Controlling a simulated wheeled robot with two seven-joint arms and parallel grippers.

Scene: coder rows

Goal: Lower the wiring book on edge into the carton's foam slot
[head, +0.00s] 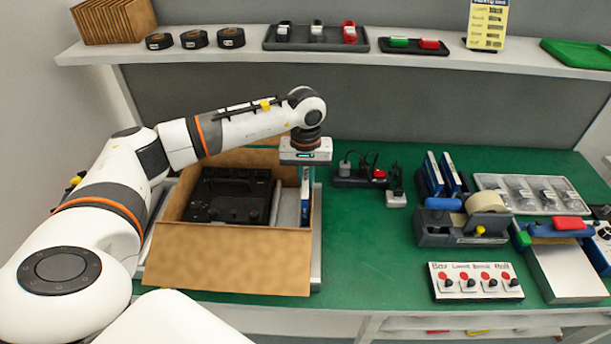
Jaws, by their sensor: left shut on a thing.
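The wiring book (306,196) is a thin blue-and-white volume, upright on edge. My left gripper (306,170) is above it, pointing down and shut on its top part. The open carton (232,258) stands on the green bench, left of centre. The book is at the carton's right end, beside the grey foam (287,212). The carton's front wall hides the book's lower edge, so I cannot tell how deep it sits in the slot. A black device (228,196) fills the carton's left part. My right gripper is not in view.
A power strip (358,176) with plugs lies right of the carton. More blue books (442,172), a tape dispenser (462,228), a clear-topped tray (533,194) and a labelled switch panel (475,282) occupy the right side. The green bench (370,245) between carton and panel is clear.

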